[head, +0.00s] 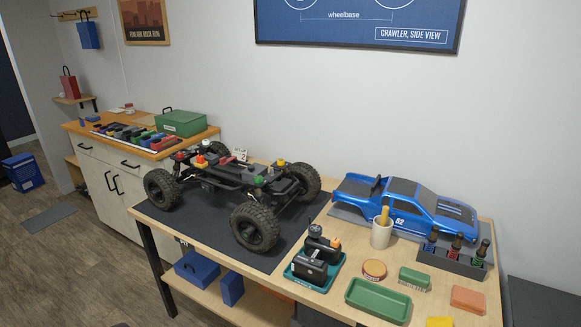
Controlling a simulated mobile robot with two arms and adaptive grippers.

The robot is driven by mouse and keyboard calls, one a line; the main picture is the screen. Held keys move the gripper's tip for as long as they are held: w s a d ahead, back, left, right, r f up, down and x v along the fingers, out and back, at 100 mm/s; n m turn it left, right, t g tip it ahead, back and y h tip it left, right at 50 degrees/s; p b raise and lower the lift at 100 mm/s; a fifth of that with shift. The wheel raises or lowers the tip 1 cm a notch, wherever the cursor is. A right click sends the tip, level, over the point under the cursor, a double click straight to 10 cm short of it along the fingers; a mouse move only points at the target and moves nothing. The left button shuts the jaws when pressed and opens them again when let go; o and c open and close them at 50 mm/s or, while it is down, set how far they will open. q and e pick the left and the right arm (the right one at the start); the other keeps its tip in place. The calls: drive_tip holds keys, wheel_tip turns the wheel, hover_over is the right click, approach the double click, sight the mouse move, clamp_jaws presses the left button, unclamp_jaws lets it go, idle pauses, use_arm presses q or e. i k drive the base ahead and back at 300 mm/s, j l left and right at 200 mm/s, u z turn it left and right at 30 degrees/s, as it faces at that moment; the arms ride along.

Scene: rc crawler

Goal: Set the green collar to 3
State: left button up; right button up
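Neither of my grippers is in view. A dark holder (462,264) stands at the right end of the workbench, with several upright dark-handled tools in it. They carry small coloured bands, too small to tell apart surely; one at the right (480,252) looks green. A small green part (259,182) also shows on top of the RC crawler chassis (240,175). I cannot tell which of these is the green collar. No number or setting can be read on either.
A blue car body (408,203) lies behind a cream cup (381,235). A teal tray (315,267) with black devices, a green tray (378,300), a round tin (374,270), a green block (413,278) and an orange block (468,299) crowd the front right of the bench. A dark mat (190,221) lies under the crawler.

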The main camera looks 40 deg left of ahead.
sight(256, 180)
drive_tip(key=u, duration=1.8)
